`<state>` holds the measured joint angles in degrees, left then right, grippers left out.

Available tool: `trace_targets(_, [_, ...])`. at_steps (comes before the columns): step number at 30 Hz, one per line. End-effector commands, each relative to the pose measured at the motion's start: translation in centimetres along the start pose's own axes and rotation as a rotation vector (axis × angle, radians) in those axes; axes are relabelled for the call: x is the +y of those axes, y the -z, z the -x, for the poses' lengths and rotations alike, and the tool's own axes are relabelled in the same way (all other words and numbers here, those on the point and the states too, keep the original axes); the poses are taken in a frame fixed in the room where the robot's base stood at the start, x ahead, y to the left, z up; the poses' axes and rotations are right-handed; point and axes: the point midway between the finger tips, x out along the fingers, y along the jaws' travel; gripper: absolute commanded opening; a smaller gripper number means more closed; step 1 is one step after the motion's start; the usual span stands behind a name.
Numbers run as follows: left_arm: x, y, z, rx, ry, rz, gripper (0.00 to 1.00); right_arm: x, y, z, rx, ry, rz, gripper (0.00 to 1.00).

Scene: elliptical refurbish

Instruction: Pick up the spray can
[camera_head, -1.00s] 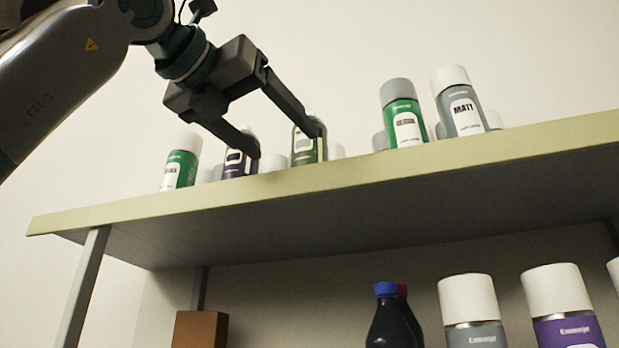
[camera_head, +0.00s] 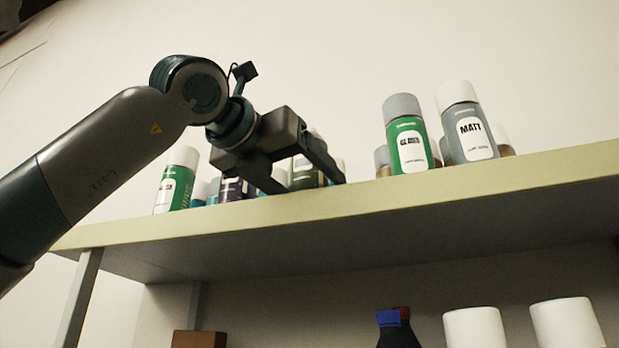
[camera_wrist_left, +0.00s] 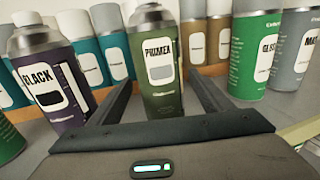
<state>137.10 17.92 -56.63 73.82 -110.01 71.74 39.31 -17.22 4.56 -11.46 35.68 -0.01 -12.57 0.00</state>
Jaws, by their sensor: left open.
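My left gripper (camera_head: 311,186) is open at the upper shelf, its fingers reaching in over the front edge. An olive-green spray can labelled PRIMER (camera_wrist_left: 155,60) stands upright between the fingers in the left wrist view, and they are not closed on it. In the head view this olive can (camera_head: 304,173) is partly hidden behind the gripper. A purple can labelled BLACK (camera_wrist_left: 50,85) stands just left of the fingers. Its head-view counterpart (camera_head: 232,188) is partly covered by the left finger. My right gripper is not in view.
A green GLOSS can (camera_head: 408,140) and a grey MATT can (camera_head: 468,125) stand to the right on the shelf (camera_head: 400,200). A green can (camera_head: 174,185) stands at the left. More cans form a row behind. White-capped cans (camera_head: 474,328) and a blue-capped bottle (camera_head: 389,320) are below.

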Motion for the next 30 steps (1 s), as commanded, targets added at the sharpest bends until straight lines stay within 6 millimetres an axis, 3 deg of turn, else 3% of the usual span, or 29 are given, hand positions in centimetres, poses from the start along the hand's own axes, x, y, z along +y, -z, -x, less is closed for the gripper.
trace_targets(11, [0.0, -0.1, -0.4, 0.002, 0.0, 0.0, 0.73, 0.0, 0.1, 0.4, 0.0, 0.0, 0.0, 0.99])
trace_targets(22, [-0.1, -0.3, -4.1, 0.003, 0.001, 0.0, 0.73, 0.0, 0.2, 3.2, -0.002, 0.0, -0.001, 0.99])
trace_targets(30, [0.0, 0.0, -5.2, 0.001, 0.0, 0.001, 0.73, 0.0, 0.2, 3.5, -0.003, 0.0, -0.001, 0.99])
